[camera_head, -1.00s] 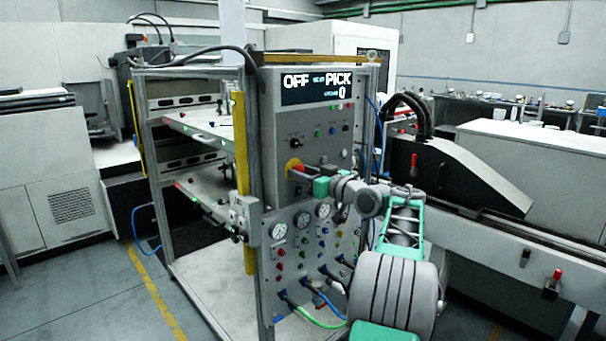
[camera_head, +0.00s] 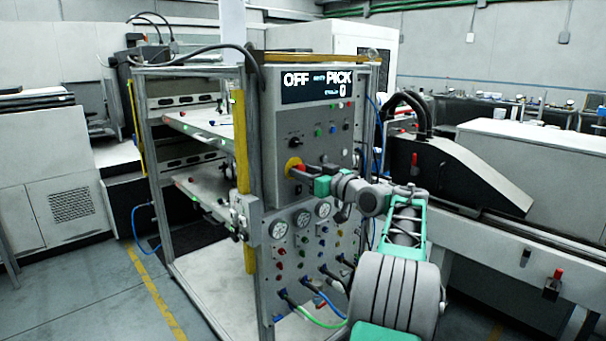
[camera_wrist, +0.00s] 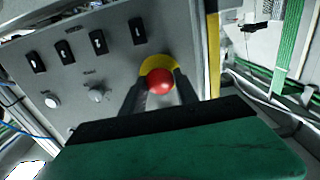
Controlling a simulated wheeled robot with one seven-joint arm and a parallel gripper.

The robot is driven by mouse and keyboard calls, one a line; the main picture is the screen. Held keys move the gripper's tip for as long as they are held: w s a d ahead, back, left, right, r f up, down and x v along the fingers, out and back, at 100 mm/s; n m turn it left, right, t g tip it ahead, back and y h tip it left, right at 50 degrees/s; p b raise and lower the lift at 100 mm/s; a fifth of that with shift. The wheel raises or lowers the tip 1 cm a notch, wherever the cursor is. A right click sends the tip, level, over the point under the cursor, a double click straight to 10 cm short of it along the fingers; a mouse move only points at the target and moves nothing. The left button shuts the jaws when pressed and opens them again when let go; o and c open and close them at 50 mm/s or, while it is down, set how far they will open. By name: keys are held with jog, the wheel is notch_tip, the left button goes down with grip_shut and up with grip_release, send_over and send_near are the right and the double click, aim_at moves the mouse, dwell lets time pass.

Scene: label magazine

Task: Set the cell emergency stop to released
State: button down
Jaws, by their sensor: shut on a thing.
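The cell emergency stop is a red mushroom button (camera_wrist: 159,82) on a yellow collar (camera_wrist: 156,64), set in the grey control panel (camera_wrist: 120,75). In the head view the yellow collar (camera_head: 292,165) shows at the panel's left side, below the display, with the red head partly hidden by my gripper. My gripper (camera_head: 302,171) reaches in from the right. In the wrist view its two dark fingers (camera_wrist: 159,88) are on either side of the red head and shut on it.
The display (camera_head: 316,86) reads OFF and PICK with a 0. Switches and a knob (camera_wrist: 97,93) sit beside the button. Gauges (camera_head: 301,219) and cables lie below. A yellow post (camera_head: 241,140) stands left of the panel.

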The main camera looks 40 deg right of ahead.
jog(key=shift+s+f, duration=0.1)
jog(key=shift+s, duration=0.5)
jog(key=c, duration=0.9)
grip_release()
jog(key=shift+s, duration=0.1)
jog(key=s+b, duration=0.1)
jog(key=s, duration=0.6)
jog(key=shift+s+b, duration=0.3)
jog(key=shift+s, duration=0.1)
